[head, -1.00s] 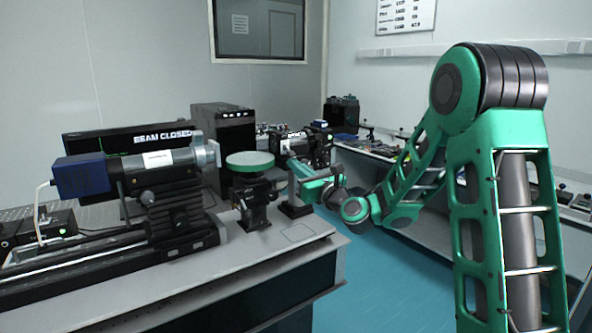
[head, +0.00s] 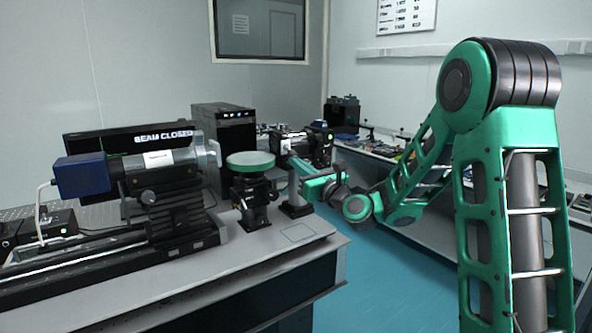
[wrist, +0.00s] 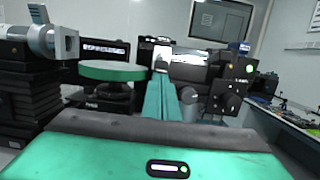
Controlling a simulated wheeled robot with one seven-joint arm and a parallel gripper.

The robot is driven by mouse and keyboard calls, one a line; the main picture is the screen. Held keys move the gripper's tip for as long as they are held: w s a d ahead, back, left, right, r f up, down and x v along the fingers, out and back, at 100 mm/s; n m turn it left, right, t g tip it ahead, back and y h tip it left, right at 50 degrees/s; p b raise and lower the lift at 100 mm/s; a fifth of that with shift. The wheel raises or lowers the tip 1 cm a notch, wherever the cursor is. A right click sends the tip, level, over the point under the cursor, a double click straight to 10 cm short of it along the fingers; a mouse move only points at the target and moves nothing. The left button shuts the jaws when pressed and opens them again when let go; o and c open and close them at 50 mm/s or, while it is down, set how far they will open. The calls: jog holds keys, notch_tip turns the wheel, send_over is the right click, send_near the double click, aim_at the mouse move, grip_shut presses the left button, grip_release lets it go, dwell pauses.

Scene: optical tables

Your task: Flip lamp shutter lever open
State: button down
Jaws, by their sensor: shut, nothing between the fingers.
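The lamp (head: 312,147) is a black cylindrical housing with a white label and a small green light, beyond the round green plate. It also shows in the wrist view (wrist: 190,72), right of centre. My gripper (head: 296,163) is shut and empty, its green fingers pointing toward the lamp's left end. In the wrist view the shut fingers (wrist: 161,92) reach up to a small white upright piece (wrist: 162,56) in front of the lamp. I cannot tell whether this is the shutter lever, or whether the fingers touch it. The monitor (head: 130,141) reads "BEAM CLOSED".
A round green plate (head: 250,159) on a black stand is just left of my gripper. A large blue-and-black instrument (head: 150,180) stands at the left of the near table (head: 230,260). A side bench (head: 375,148) with small parts runs along the right. Blue floor lies between.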

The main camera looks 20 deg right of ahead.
jog(key=shift+s+d+r, duration=0.1)
jog(key=shift+s+r, duration=0.15)
jog(key=shift+r, duration=0.35)
jog(key=shift+s+r, duration=0.2)
jog(key=shift+r, duration=0.4)
jog(key=shift+f, duration=0.1)
jog(key=s+d+r, duration=0.1)
jog(key=s+r, duration=0.5)
jog(key=r, duration=0.1)
jog(key=shift+d+r, duration=0.2)
jog(key=shift+d, duration=0.2)
jog(key=shift+d, duration=0.1)
